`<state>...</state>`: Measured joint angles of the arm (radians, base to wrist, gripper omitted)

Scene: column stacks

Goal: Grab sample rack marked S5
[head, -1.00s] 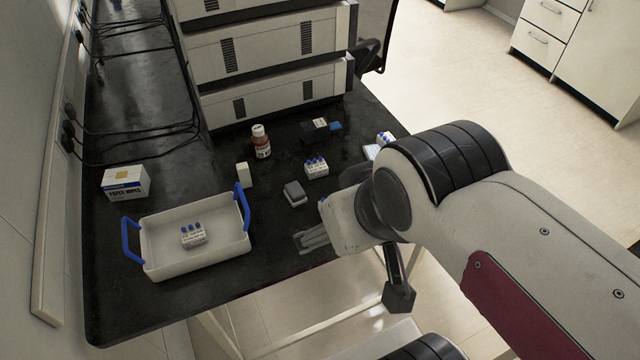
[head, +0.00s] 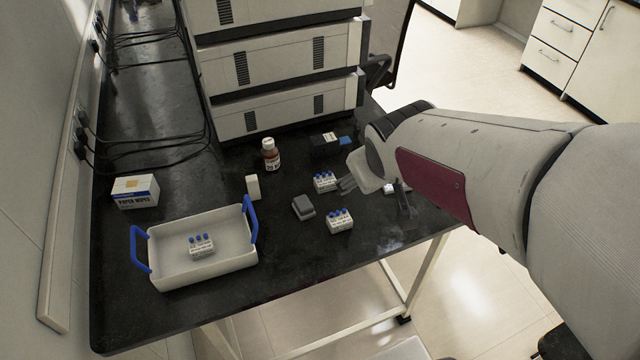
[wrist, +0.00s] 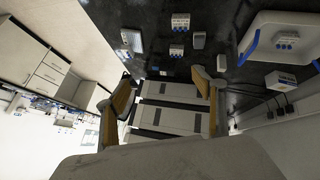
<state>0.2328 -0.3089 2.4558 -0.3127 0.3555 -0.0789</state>
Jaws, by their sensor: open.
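Several small white sample racks with blue caps are in view; their labels are too small to read, so I cannot tell which is S5. One rack (head: 325,182) stands mid-bench, also in the wrist view (wrist: 176,51). Another rack (head: 339,221) stands nearer the front edge, also in the wrist view (wrist: 180,20). A third rack (head: 201,246) sits inside the white tray (head: 167,279), also in the wrist view (wrist: 285,40). My gripper (head: 346,184) is just right of the mid-bench rack in the head view. Its jaws (wrist: 162,76) are open and empty.
A grey block (head: 303,207), a white block (head: 253,187) and a brown bottle (head: 270,155) stand near the racks. A dark box (head: 325,145) is behind. Stacked instruments (head: 285,80) fill the back. A wipes box (head: 135,191) is left.

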